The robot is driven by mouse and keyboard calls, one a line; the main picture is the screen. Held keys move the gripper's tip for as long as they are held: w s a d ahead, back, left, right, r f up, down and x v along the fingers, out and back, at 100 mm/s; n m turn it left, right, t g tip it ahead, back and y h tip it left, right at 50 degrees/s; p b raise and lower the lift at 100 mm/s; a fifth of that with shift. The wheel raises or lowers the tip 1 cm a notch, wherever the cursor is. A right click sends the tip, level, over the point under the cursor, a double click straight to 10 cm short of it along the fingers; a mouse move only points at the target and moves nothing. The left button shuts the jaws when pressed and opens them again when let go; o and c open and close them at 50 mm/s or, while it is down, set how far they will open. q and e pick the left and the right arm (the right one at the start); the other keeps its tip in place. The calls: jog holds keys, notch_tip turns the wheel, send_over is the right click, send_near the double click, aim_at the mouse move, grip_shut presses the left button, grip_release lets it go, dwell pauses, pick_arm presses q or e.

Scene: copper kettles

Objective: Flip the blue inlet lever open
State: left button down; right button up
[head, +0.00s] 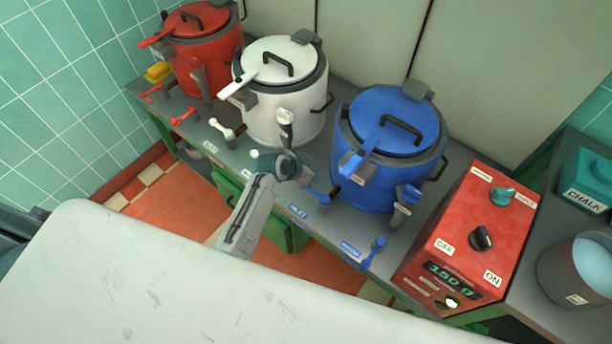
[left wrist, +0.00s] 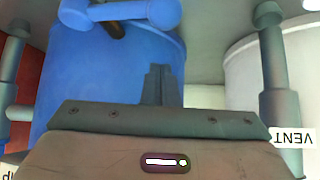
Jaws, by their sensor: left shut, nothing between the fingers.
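The blue kettle (head: 375,190) stands on the grey counter, its lid closed. Two small blue levers stand along the counter's front edge: the left one (head: 319,196) beside a small blue label, the right one (head: 375,250) near another. I cannot read either label surely, so I cannot tell which is the inlet. My left gripper (head: 306,176) is shut and empty, just left of the left blue lever and apart from it as far as I can see. In the left wrist view its closed fingers (left wrist: 161,85) point at the blue kettle (left wrist: 75,75); a blue lever (left wrist: 120,12) shows at the top.
A white kettle (head: 290,108) and a red kettle (head: 215,62) stand to the left with their own levers. A red control box (head: 465,245) stands at the right. A pale worktop (head: 180,290) fills the front.

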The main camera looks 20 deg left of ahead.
aim_at(314, 192)
pick_arm(q)
jog(key=shift+s+a+f+p, duration=0.3)
jog(key=shift+s+f+p, duration=0.2)
jog(key=shift+f+p, duration=0.1)
jog(key=shift+s+a+f+p, duration=0.3)
jog(key=shift+s+f+p, duration=0.15)
jog(key=shift+f+p, duration=0.1)
jog(key=shift+f, duration=0.15)
jog(key=shift+s, duration=0.1)
